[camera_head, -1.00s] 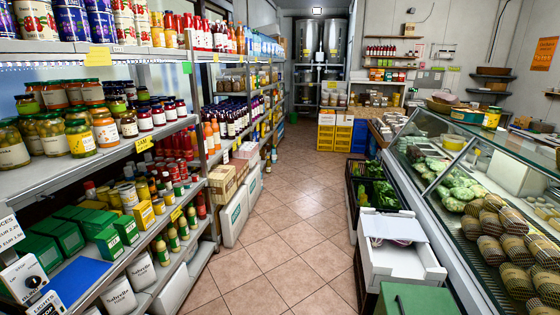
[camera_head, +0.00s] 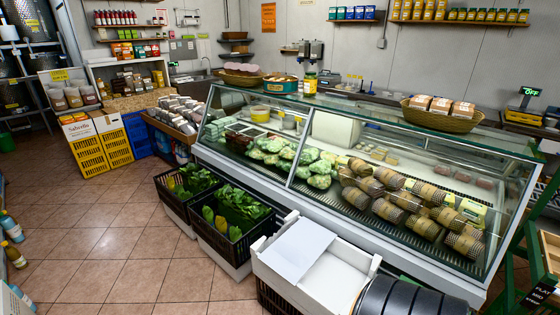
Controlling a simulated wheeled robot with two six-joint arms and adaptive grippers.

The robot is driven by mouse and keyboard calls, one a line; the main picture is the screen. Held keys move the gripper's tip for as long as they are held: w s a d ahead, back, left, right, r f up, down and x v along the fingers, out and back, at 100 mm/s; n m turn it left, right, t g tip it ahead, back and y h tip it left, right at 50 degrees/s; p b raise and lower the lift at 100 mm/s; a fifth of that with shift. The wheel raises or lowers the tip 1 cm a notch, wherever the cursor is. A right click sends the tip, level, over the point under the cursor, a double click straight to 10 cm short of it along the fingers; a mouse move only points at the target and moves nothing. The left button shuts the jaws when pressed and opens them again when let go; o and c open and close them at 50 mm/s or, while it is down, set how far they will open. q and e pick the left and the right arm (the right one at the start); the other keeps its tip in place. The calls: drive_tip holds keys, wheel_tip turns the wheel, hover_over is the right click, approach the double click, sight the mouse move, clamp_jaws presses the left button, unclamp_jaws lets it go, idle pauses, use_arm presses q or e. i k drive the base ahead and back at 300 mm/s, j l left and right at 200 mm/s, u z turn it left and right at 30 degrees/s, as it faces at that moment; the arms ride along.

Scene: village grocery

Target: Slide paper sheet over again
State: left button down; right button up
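A plain white paper sheet (camera_head: 298,249) lies tilted over the left part of an open white crate (camera_head: 338,276). The sheet covers that side of the crate and hides what is beneath it. The right part of the crate shows a bare white inside. The crate is at the lower middle of the head view, in front of the glass counter. Neither of my grippers is in view.
A glass display counter (camera_head: 330,119) runs behind the crate. Black crates of green vegetables (camera_head: 238,208) stand left of it. Dark rounded objects (camera_head: 410,297), which I cannot identify, sit at the bottom edge.

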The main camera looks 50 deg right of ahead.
sight(292, 254)
drive_tip(key=i+z, duration=0.3)
drive_tip(key=z, duration=0.15)
drive_tip(key=i+z, duration=0.35)
drive_tip(key=z, duration=0.15)
drive_tip(key=i+j+z, duration=0.2)
drive_tip(key=z, duration=0.25)
drive_tip(key=i+j+z, duration=0.35)
drive_tip(key=z, duration=0.15)
drive_tip(key=i+j+z, duration=0.25)
drive_tip(key=z, duration=0.2)
drive_tip(key=i+j+z, duration=0.1)
drive_tip(key=j+z, duration=0.4)
